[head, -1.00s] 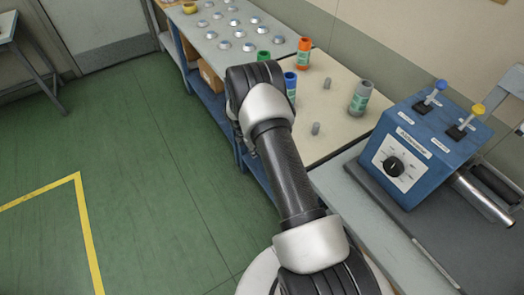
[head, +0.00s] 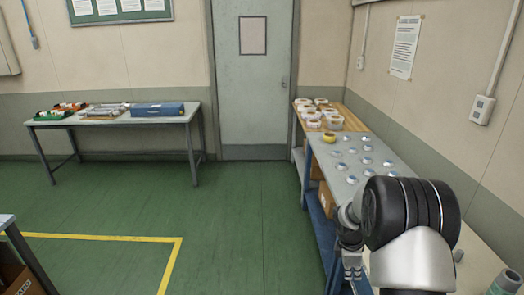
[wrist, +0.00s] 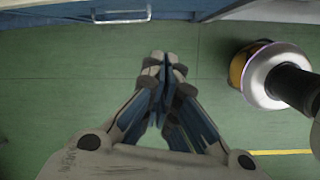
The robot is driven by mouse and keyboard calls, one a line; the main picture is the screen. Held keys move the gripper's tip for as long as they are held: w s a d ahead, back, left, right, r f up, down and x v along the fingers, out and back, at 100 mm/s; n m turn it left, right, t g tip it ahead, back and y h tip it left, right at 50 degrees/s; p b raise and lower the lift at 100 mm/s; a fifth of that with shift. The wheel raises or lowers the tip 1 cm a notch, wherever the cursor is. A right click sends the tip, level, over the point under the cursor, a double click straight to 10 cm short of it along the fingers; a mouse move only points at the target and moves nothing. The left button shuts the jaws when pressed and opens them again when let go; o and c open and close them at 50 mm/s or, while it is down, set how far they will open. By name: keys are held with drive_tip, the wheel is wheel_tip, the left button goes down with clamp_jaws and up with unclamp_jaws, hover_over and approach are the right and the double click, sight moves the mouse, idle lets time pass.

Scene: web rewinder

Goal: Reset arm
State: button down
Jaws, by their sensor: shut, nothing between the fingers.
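My arm (head: 412,255) is folded at the lower right of the head view, beside the long workbench. My gripper (wrist: 165,65) shows in the wrist view with its two fingers together and nothing between them. It hangs over the green floor (wrist: 60,75), just off a blue-edged bench (wrist: 180,12) at the top of that view.
A side table (head: 115,121) stands far left. The floor (head: 225,210) between is open.

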drive_tip(key=s+a+r+m+t, duration=0.1)
drive_tip(key=s+a+r+m, duration=0.2)
drive_tip(key=s+r, duration=0.35)
drive_tip(key=s+a+r+m+y, duration=0.1)
drive_tip(key=s+a+r+m, duration=0.15)
drive_tip(key=r, duration=0.65)
drive_tip(key=s+a+r+m+t, duration=0.1)
drive_tip(key=s+a+r+m, duration=0.2)
drive_tip(key=s+r, duration=0.3)
drive_tip(key=s+a+r+m+t+y, duration=0.1)
drive_tip(key=s+a+r+m, duration=0.1)
drive_tip(key=s, duration=0.6)
drive_tip(key=s+a+r+m+t, duration=0.1)
drive_tip(key=s+a+m, duration=0.3)
drive_tip(key=s, duration=0.5)
drive_tip(key=shift+a+r+y, duration=0.4)
drive_tip(key=shift+a+r, duration=0.05)
drive_tip(key=shift+r, duration=0.3)
drive_tip(key=shift+m, duration=0.25)
